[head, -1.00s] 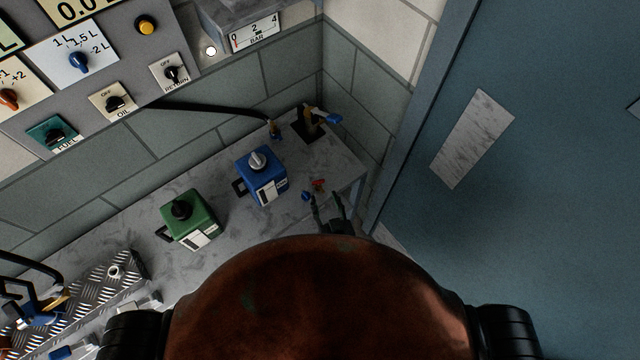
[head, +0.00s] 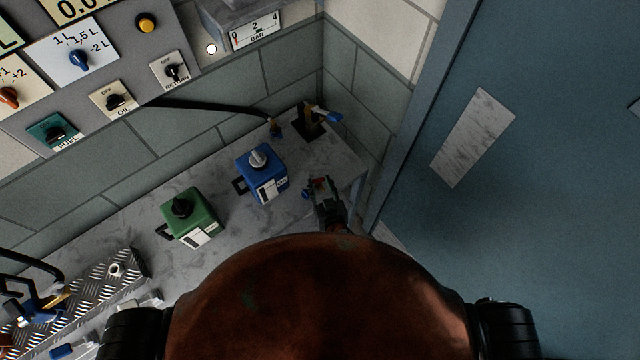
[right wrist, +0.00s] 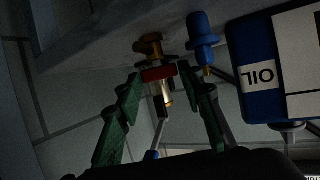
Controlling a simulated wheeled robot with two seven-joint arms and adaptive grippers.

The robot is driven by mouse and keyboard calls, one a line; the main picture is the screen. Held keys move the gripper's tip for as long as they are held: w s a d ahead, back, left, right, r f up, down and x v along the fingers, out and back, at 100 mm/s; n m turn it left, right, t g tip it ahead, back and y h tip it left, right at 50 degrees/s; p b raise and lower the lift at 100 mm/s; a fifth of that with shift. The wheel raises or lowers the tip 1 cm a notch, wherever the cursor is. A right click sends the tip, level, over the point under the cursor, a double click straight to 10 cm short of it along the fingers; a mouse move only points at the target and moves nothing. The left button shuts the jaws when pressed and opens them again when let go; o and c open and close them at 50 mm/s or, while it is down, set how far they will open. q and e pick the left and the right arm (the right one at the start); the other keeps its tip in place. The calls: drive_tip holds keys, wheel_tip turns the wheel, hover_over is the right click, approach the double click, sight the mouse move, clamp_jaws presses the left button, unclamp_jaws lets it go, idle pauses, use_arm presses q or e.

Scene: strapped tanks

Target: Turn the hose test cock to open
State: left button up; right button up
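A small brass fitting with a red part (head: 319,183) stands near the bench's right end; I take it to be the hose test cock. In the right wrist view its red part (right wrist: 158,73) lies across brass. My right gripper (head: 321,186) is at it, and in the right wrist view the gripper (right wrist: 160,78) has its green fingers apart, one on each side of the red part. I cannot make out firm contact. A blue capped piece (right wrist: 203,35) stands close beside the right finger. The gripper partly hides the cock in the head view. My left gripper is not in view.
A blue oil tank (head: 261,182) stands just left of the right gripper, and a green tank (head: 189,220) farther left. A brass cock with a blue lever (head: 327,115) is at the back corner. A black hose (head: 205,107) runs along the wall. A blue door (head: 540,170) is right.

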drive_tip(key=c, duration=0.6)
drive_tip(key=n+y+p, duration=0.1)
drive_tip(key=n+g+y+p, duration=0.1)
drive_tip(key=p, duration=0.1)
drive_tip(key=n+y+p, duration=0.1)
drive_tip(key=y+p, duration=0.1)
drive_tip(key=shift+w+d+r+n+g, duration=0.15)
drive_tip(key=shift+d+r+n+g, duration=0.15)
drive_tip(key=shift+d, duration=0.05)
drive_tip(key=shift+c, duration=0.2)
drive_tip(key=shift+f+n+g+y+p, duration=0.25)
drive_tip(key=shift+n+g+y+p, duration=0.05)
drive_tip(key=shift+n+y+p, duration=0.3)
drive_tip(key=o, duration=0.9)
drive_tip(key=shift+d, duration=0.2)
drive_tip(key=v, duration=1.2)
drive_tip(key=shift+a, duration=0.15)
